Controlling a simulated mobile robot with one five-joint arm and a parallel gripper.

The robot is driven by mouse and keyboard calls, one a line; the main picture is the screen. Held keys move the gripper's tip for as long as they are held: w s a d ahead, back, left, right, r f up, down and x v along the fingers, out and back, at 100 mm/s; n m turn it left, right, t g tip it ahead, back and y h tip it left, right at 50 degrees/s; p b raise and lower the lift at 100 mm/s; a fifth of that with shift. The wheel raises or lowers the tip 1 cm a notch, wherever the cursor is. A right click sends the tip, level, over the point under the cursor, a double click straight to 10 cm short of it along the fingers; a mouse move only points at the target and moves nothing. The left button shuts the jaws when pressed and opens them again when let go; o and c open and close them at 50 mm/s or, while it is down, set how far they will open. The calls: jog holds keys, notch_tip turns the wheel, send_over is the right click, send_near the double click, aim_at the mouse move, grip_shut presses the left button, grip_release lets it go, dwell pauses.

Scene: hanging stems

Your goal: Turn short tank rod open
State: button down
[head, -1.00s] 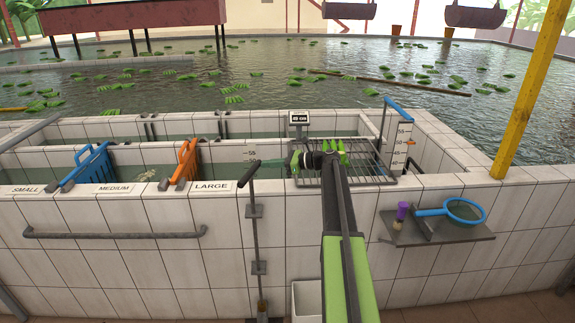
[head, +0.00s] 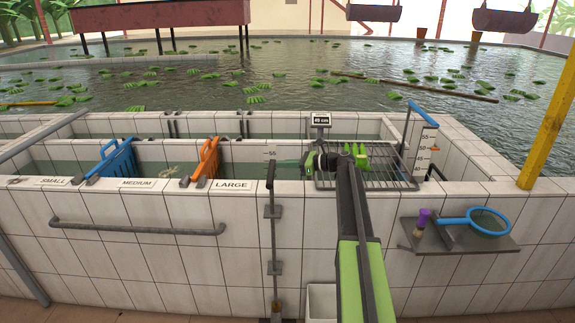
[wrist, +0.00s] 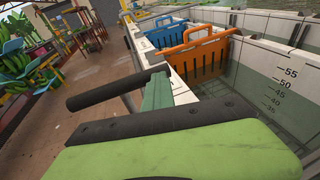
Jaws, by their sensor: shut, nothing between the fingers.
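The short tank rod (head: 274,240) stands upright against the front of the tiled tank, in brackets. Its black bar handle (head: 270,172) lies across the top, pointing nearly straight away from me. The handle also shows in the wrist view (wrist: 115,88), left of the fingers. My gripper (head: 287,162) is shut and empty, just right of the handle's far end. In the wrist view the greenish fingers (wrist: 157,92) are close against the handle's far end; I cannot tell whether they touch.
Blue (head: 115,157) and orange (head: 206,158) slotted gates stand left in the tank. A wire rack (head: 385,178) lies under my wrist. A taller blue-handled rod (head: 422,114) is at the right. A shelf (head: 480,244) holds a blue net (head: 487,221).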

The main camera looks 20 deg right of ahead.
jog(key=w+d+p+v, duration=0.2)
jog(key=v, duration=1.1)
jog(key=shift+d+p, duration=0.25)
jog(key=shift+p, duration=0.1)
jog(key=shift+w, duration=0.1)
